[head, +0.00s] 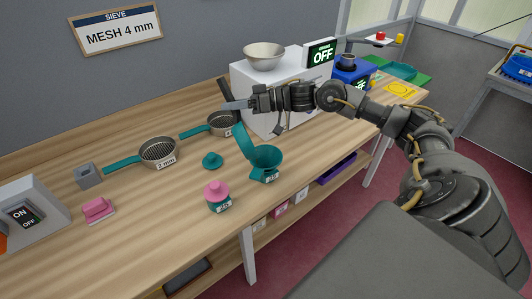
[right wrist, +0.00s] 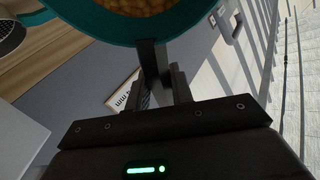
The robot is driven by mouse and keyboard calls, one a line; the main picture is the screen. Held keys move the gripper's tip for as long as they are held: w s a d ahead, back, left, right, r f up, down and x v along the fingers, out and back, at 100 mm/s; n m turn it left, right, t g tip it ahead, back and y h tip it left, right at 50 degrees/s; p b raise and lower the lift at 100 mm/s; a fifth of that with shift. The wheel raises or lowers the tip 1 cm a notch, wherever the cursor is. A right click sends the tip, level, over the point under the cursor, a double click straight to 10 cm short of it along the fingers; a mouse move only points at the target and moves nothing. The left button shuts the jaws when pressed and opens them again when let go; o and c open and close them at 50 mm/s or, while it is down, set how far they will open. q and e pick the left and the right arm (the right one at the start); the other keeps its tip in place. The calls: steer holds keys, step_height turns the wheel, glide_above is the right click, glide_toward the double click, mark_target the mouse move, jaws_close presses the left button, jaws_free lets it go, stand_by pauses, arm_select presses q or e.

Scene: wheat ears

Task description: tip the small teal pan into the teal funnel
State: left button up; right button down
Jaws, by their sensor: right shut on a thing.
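My right gripper (head: 237,104) reaches in from the right and is shut on the dark handle of the small teal pan (head: 243,144). The pan appears nearly edge-on and steeply tilted, handle end up, its low end at the back-left rim of the teal funnel (head: 266,157). I cannot tell if they touch. In the right wrist view the pan (right wrist: 108,35) shows its teal rim and brown grain (right wrist: 140,6) inside; the handle runs between the fingers (right wrist: 160,88). The funnel stands upright on the bench with a white label. My left gripper is not in view.
A pink-topped teal jar (head: 217,195) and a teal lid (head: 212,160) stand left of the funnel. Sieves (head: 157,152) (head: 221,122) lie behind.

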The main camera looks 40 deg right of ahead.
steer(key=shift+s+d+r+t+y+b, duration=0.15)
steer(key=shift+d+b, duration=0.1)
steer(key=shift+d, duration=0.2)
steer(key=shift+s+d+f+t+y+b, duration=0.15)
steer(key=shift+d+b, duration=0.1)
steer(key=shift+d, duration=0.15)
steer(key=shift+s+d+r+m+y+b, duration=0.2)
steer(key=shift+d+b, duration=0.1)
steer(key=shift+d, duration=0.2)
steer(key=shift+s+d+r+m+y+b, duration=0.15)
steer(key=shift+d+b, duration=0.1)
steer(key=shift+d, duration=0.2)
steer(key=shift+s+d+t+y+b, duration=0.25)
steer(key=shift+d+t+y+b, duration=0.1)
steer(key=shift+d+t, duration=0.35)
steer(key=shift+s+d+m+t+y, duration=0.2)
steer(key=shift+d+m+y, duration=0.15)
steer(key=shift+d, duration=0.2)
steer(key=shift+s+d+m+t+y, duration=0.1)
steer(key=shift+d+m+t+y, duration=0.1)
steer(key=shift+d+y, duration=0.25)
